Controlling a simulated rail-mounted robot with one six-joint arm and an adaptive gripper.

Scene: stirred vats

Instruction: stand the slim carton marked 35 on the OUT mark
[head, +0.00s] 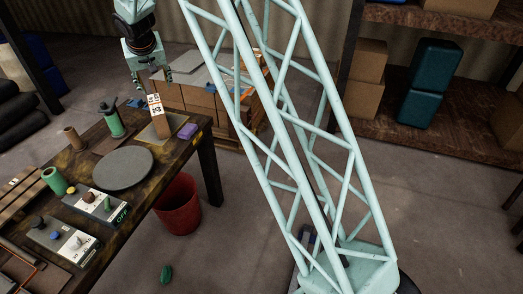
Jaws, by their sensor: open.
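A slim brown carton (159,119) with a white label stands upright near the far right end of the dark table. The label seems to carry the number 35, but the print is small. The carton's foot appears to be on a flat tan square (174,122); I cannot read the word OUT on it or anywhere else. My gripper (152,81) is open above the carton, its fingers pointing down and spread apart. No contact between fingers and carton shows.
A green bottle (112,120) and brown cup (73,138) stand left. A grey round plate (122,169) and control boxes (97,203) lie nearer. A red bin (177,207) stands on the floor; stacked cartons (198,95) are behind.

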